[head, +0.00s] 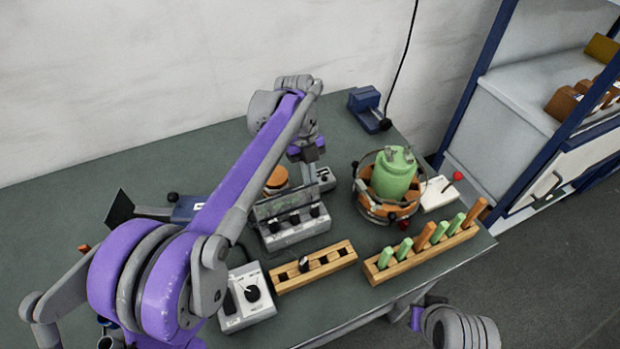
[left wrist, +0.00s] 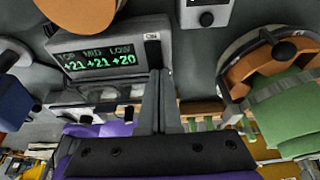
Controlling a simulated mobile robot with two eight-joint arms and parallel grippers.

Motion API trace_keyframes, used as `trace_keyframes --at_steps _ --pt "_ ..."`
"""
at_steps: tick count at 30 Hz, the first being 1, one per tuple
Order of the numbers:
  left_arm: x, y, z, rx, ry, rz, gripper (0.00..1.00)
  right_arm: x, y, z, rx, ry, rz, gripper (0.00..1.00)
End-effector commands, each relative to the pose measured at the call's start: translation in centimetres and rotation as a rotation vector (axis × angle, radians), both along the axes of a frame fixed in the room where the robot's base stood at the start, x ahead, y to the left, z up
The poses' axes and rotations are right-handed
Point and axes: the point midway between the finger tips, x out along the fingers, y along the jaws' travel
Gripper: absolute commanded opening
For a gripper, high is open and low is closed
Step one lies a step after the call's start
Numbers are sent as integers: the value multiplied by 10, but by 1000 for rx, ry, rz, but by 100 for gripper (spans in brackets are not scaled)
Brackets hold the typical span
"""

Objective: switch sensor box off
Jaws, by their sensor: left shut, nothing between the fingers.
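The sensor box (left wrist: 110,47) shows large in the left wrist view, its lit green display reading TOP +21, MID +21, LOW +20. A small white part with dark marking, perhaps its switch (left wrist: 152,37), sits at its upper right corner; its setting is too small to read.
A green canister (head: 393,175) in a ringed holder stands to the right. Two wooden racks (head: 315,268) (head: 420,262) and a grey knob box (head: 246,299) lie in front. A small box with a dark knob (left wrist: 207,16) is behind. The back left tabletop is clear.

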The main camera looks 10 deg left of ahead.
Motion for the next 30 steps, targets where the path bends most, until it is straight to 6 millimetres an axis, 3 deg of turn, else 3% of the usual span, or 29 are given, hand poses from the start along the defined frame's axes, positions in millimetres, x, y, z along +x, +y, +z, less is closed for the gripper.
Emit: trace_keyframes --at_steps 17,30 --pt "-2 -1 -5 32 -44 0 0 0 0 0 0 0 0 0" --pt "11 8 -1 32 -43 1 0 1 0 7 0 -3 0 0"
